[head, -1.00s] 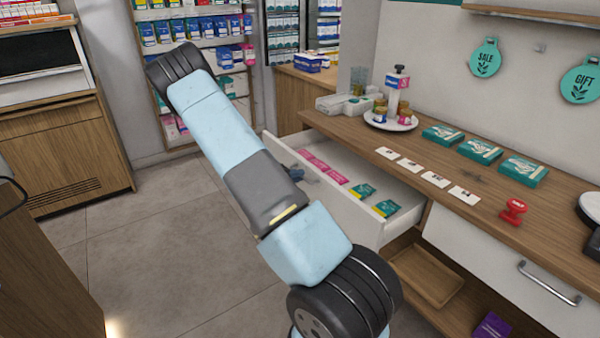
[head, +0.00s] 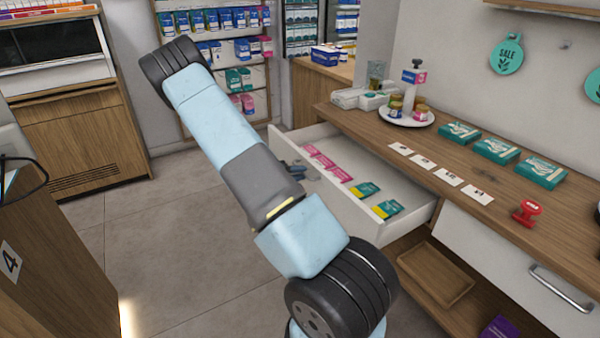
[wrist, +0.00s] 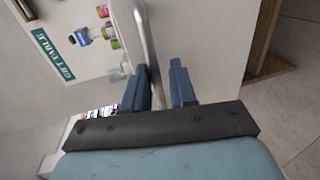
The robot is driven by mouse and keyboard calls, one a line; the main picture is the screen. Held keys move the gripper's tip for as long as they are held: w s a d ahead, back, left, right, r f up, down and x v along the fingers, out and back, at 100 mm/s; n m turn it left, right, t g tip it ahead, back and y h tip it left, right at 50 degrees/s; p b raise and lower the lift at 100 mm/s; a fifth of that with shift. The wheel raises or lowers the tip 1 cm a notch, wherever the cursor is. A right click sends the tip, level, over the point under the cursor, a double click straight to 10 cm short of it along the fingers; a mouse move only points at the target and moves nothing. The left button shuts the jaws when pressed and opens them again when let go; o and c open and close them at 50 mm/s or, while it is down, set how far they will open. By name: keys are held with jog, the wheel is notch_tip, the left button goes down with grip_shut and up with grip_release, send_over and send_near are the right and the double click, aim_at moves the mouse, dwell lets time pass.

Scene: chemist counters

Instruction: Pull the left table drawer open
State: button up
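The left table drawer (head: 342,205) is white and stands well out from the wooden counter. Pink boxes (head: 325,160) and green-and-yellow boxes (head: 365,189) lie inside it. My gripper (head: 295,168) is at the drawer front, mostly hidden behind my arm. In the wrist view, my gripper (wrist: 160,72) has its two blue fingers on either side of the metal bar handle (wrist: 146,28), with little room left around the bar. It looks shut on the handle. The white drawer front (wrist: 200,40) is to the right of the bar.
The counter (head: 455,165) carries a white tray (head: 404,117) with jars, cards, green boxes (head: 497,150) and a red stamp (head: 528,212). A second, closed drawer (head: 520,255) is at right. A wooden cabinet (head: 55,270) stands at left. The tiled floor (head: 180,235) between is clear.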

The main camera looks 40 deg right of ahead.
jog(key=shift+o, duration=0.8)
jog(key=shift+r, duration=0.1)
jog(key=shift+w, duration=0.1)
jog(key=v, duration=1.3)
jog(key=shift+a, duration=0.4)
jog(key=shift+r, duration=0.1)
jog(key=s+a+r+t+y, duration=0.2)
jog(key=s+a+r+y, duration=0.3)
jog(key=s+r, duration=0.5)
jog(key=s+a+r+t+y, duration=0.2)
jog(key=s+a+r+y, duration=0.3)
jog(key=s+r, duration=0.5)
jog(key=s+a+r+t+y, duration=0.3)
jog(key=s+a+r+y, duration=0.2)
jog(key=s+r, duration=0.5)
jog(key=shift+s+a+r+n+y, duration=0.15)
jog(key=shift+s+r+n+y, duration=0.2)
jog(key=shift+r, duration=2)
